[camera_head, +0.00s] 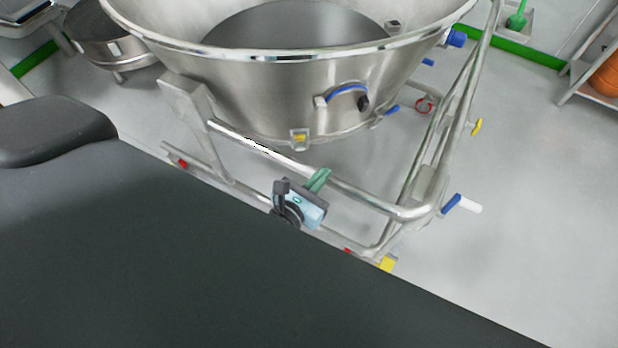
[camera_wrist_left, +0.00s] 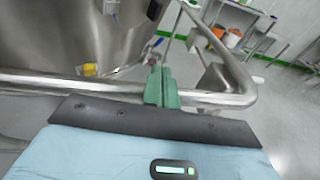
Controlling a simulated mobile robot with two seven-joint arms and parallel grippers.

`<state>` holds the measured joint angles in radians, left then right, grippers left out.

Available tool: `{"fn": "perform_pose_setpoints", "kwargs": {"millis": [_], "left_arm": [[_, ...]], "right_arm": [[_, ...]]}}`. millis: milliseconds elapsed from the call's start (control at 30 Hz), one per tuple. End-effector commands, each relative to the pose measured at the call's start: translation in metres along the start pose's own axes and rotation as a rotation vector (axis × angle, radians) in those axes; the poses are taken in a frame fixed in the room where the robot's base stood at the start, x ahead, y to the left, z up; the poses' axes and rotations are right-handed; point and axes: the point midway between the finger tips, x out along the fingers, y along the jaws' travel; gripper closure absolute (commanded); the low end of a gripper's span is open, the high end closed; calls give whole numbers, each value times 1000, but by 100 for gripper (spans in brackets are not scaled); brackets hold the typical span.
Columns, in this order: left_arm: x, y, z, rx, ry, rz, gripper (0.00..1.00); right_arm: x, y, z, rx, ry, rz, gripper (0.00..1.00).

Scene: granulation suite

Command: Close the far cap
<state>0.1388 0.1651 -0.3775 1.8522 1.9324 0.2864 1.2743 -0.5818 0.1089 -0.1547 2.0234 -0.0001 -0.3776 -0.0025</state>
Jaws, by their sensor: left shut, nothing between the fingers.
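My left gripper (camera_head: 320,179) is shut and empty, its green fingers together just above the front rail of the bowl's frame in the head view. The wrist view shows the same shut fingers (camera_wrist_left: 161,86) in front of the rail. I cannot tell for certain which part is the far cap. A blue fitting (camera_head: 457,38) sticks out from the far right side of the steel bowl (camera_head: 270,90), well apart from the gripper. A curved blue handle (camera_head: 347,91) and a small yellow-marked fitting (camera_head: 299,139) sit on the bowl's near side. My right gripper is not in view.
The tubular steel frame (camera_head: 405,211) runs around the bowl, with a blue-and-white lever (camera_head: 460,204) at its right corner. Grey floor (camera_head: 540,200) is clear at right. A second steel vessel (camera_head: 108,45) stands at back left.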

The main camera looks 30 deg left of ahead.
Motion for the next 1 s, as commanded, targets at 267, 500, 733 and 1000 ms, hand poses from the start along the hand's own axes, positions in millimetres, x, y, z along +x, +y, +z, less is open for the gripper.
{"fn": "perform_pose_setpoints", "kwargs": {"millis": [267, 500, 733, 1000], "left_arm": [[-35, 0, -1, 0, 1, -1, 100], [-44, 0, 0, 0, -1, 0, 100], [-43, 0, 0, 2, -1, 0, 100], [-50, -1, 2, 105, -7, -8, 100]], "right_arm": [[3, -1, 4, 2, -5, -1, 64], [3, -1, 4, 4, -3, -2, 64], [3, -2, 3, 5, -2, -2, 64], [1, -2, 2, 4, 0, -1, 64]]}}
